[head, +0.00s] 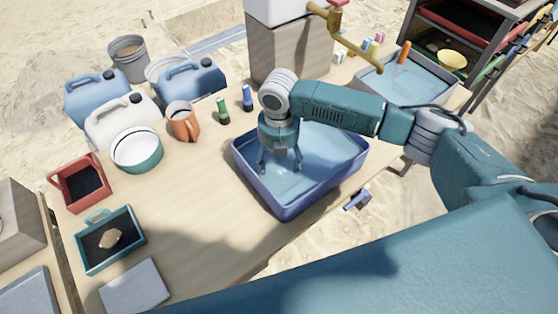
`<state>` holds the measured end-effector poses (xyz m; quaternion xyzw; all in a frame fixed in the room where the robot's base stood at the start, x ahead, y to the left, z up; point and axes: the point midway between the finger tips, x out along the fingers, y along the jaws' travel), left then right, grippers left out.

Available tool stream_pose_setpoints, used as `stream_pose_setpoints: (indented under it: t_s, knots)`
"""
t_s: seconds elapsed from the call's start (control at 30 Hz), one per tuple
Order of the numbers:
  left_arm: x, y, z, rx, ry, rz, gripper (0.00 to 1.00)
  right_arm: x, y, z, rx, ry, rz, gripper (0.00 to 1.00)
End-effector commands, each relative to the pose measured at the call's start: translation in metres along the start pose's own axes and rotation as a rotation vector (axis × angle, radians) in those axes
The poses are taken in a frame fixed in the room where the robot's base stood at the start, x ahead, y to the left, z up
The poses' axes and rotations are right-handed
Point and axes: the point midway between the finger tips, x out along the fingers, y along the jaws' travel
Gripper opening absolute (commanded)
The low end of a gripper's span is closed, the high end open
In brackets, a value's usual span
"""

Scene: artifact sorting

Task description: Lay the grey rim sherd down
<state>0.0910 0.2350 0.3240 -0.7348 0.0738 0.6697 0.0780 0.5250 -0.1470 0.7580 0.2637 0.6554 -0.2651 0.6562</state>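My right gripper (281,168) points down into the blue basin (287,211) on the wooden table. Its two fingers are spread apart, and I see nothing between them. The basin holds clear bluish water, and the fingertips are low inside it. I cannot make out a grey rim sherd anywhere; the gripper and arm hide part of the basin. A tan-brown sherd (111,238) lies in the small teal tray (82,262) at the table's front left. My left gripper is not in view.
A red tray (58,189), a white-lined bowl (137,150), an orange jug (183,122), brushes and jerrycans (192,80) stand left and behind. A grey slab (135,288) lies at the front left. A second water tray (420,75) is at the back right. The table's middle left is clear.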

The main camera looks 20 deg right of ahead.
Motion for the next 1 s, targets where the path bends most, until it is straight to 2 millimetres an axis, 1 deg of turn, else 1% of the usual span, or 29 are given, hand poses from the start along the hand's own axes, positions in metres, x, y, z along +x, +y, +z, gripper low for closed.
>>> stream_pose_setpoints:
  t_s: [0.17,0.27,0.37,0.7,0.83,1.0]
  knots:
    - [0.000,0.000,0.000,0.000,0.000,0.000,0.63,-0.001,0.000,0.000,0.000,0.000,0.000,0.68]
    - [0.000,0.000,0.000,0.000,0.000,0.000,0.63,-0.006,0.001,0.001,0.000,-0.001,0.002,0.68]
    - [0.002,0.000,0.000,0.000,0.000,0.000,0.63,-0.020,0.001,0.001,-0.001,-0.001,0.003,0.68]
    - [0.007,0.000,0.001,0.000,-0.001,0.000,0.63,-0.091,0.001,0.001,0.000,-0.002,0.004,0.68]
    - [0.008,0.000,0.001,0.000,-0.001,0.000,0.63,-0.110,0.001,0.001,0.000,-0.001,0.002,0.68]
    - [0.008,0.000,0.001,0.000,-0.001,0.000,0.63,-0.122,0.001,0.000,0.000,0.001,0.001,0.68]
